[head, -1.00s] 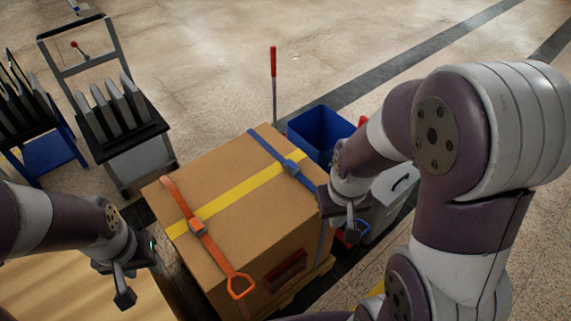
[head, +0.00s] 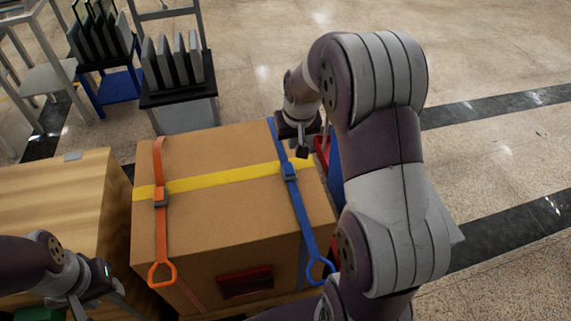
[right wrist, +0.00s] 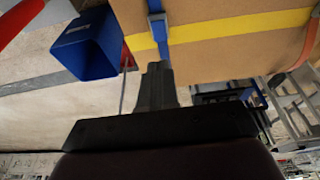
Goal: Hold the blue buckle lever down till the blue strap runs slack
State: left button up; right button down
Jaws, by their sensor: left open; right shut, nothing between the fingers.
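The blue strap (head: 303,212) runs over the right part of a cardboard box (head: 225,219), crossing a yellow band, and ends in a blue loop handle (head: 320,270) at the near edge. Its blue buckle (head: 290,172) sits on top where the two cross; I cannot make out the lever's position. The strap and buckle show at the top of the right wrist view (right wrist: 158,25). My right gripper (head: 302,152) is shut and empty, close to the buckle on its far side, apparently above the box. My left gripper (head: 112,295) is open and empty at the lower left, away from the strap.
An orange strap (head: 160,220) with its own buckle and loop lies on the box's left side. Carts with upright plates (head: 180,95) stand behind. A blue bin (right wrist: 88,45) is beside the box.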

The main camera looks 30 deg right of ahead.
jog(key=b, duration=0.3)
send_near(290, 174)
jog(key=x, duration=0.3)
jog(key=w+x, duration=0.1)
jog(key=x, duration=0.1)
jog(key=shift+d+f, duration=0.2)
jog(key=shift+f, duration=0.55)
jog(key=shift+s+f, duration=0.1)
jog(key=shift+f, duration=0.4)
jog(key=shift+r+p, duration=0.8)
jog(key=shift+p, duration=0.15)
